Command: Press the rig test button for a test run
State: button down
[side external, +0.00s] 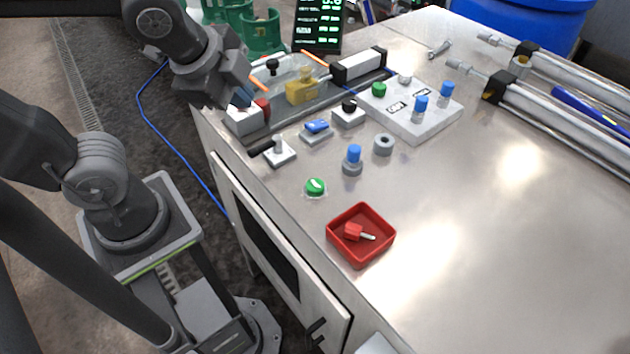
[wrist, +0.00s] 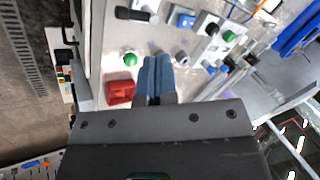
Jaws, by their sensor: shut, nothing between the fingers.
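No button is readably labelled as the rig test button. A green round button (side external: 315,187) with a white mark sits on the bench near its front edge; it also shows in the wrist view (wrist: 130,58), left of my fingertips. Another green knob (side external: 378,89) is on the light panel (side external: 425,125), beside small unreadable labels. A red part (side external: 262,108) sits at a grey box near my gripper. My gripper (side external: 240,97) is shut and empty, raised over the bench's left end. Its blue fingers (wrist: 157,78) are together in the wrist view.
A red tray (side external: 375,214) holds a small red part. A black-handled lever (side external: 279,151), blue rocker switch (side external: 316,127), black knob (side external: 348,108), blue-topped cylinder (side external: 353,155) and grey ring (side external: 384,144) stand close together. The bench's right side is mostly clear up to the long cylinders (side external: 560,115).

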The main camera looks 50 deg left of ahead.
jog(key=m, duration=0.3)
jog(key=m+t, duration=0.4)
jog(key=m, duration=2.6)
send_over(316, 187)
jog(key=shift+f, duration=0.65)
jog(key=shift+f, duration=0.1)
jog(key=shift+f, duration=4.35)
jog(key=shift+f, duration=0.1)
jog(key=shift+f, duration=0.3)
